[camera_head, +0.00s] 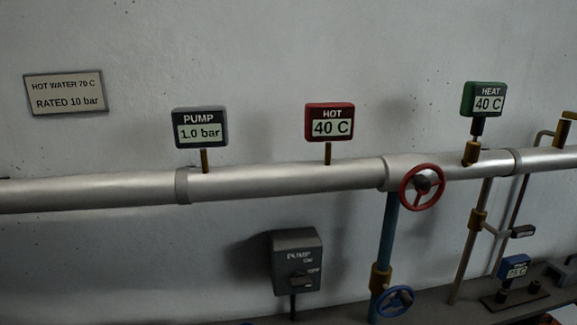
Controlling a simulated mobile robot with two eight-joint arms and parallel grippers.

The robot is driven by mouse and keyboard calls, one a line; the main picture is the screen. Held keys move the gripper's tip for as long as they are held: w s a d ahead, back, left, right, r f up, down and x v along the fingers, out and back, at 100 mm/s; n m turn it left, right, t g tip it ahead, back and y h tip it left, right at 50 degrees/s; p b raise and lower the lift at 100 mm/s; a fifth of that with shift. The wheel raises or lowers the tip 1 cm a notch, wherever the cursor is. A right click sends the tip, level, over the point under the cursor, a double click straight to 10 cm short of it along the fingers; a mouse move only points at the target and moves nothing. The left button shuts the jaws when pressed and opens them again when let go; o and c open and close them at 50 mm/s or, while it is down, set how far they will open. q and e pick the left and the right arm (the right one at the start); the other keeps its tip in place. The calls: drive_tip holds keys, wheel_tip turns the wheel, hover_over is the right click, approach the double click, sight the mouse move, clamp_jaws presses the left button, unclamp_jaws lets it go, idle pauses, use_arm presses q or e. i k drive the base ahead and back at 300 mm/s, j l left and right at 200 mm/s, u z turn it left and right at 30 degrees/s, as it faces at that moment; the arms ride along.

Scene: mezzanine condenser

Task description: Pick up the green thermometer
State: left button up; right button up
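The green thermometer (483,99) stands at the upper right in the head view. Neither of my grippers shows in this view.
A grey pipe (280,181) crosses the wall, bearing a PUMP gauge (201,128) and a red HOT gauge (330,123). A red valve wheel (407,190) sits left of the thermometer. Below are a pump switch (297,262), a blue wheel (395,301) and a blue gauge (514,268).

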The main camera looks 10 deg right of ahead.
sight(481, 100)
drive_tip(key=z, duration=1.4)
